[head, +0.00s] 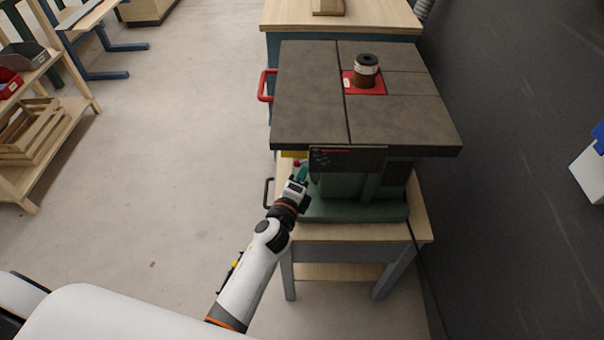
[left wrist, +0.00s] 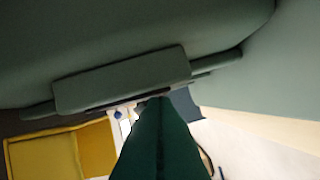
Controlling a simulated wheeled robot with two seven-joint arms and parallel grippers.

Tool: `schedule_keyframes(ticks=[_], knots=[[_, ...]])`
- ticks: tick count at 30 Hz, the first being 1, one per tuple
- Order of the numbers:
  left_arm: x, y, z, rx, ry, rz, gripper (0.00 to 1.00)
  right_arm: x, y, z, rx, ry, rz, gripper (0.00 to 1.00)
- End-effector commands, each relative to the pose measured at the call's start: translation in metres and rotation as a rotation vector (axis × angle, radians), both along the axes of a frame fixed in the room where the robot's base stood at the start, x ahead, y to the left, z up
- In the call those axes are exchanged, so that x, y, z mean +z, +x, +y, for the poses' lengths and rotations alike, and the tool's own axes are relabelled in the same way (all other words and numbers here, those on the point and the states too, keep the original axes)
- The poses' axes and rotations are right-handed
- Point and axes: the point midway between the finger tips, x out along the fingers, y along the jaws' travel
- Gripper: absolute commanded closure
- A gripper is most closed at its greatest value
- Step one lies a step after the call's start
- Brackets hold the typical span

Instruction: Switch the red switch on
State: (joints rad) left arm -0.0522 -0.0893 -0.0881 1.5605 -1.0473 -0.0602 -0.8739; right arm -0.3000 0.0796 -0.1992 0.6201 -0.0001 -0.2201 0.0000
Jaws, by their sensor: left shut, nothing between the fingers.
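A machine with a dark grey top (head: 310,100) and a green body (head: 350,190) stands on a wooden stand. A small red spot (head: 297,162) shows just under the front left edge of its top, beside a yellow part (head: 292,153). It may be the red switch, but it is too small to be sure. My left gripper (head: 301,172) is at this front left corner, its green fingers shut and empty, close to the red spot; touch cannot be told. The shut fingers (left wrist: 160,125) fill the lower middle of the left wrist view, and no red switch shows there. My right gripper is not in view.
A red handle (head: 266,85) sticks out left of the machine. A brown spindle (head: 366,75) rises from a red plate on its top. A yellow box-like part (left wrist: 62,152) shows in the left wrist view.

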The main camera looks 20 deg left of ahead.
Motion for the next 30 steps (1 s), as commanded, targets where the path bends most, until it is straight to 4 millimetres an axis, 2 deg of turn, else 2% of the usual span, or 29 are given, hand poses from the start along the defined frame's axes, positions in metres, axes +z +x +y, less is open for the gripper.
schedule_keyframes(ticks=[30], knots=[[0.006, -0.001, 0.002, -0.002, 0.193, 0.055, 1.00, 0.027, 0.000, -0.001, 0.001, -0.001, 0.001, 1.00]])
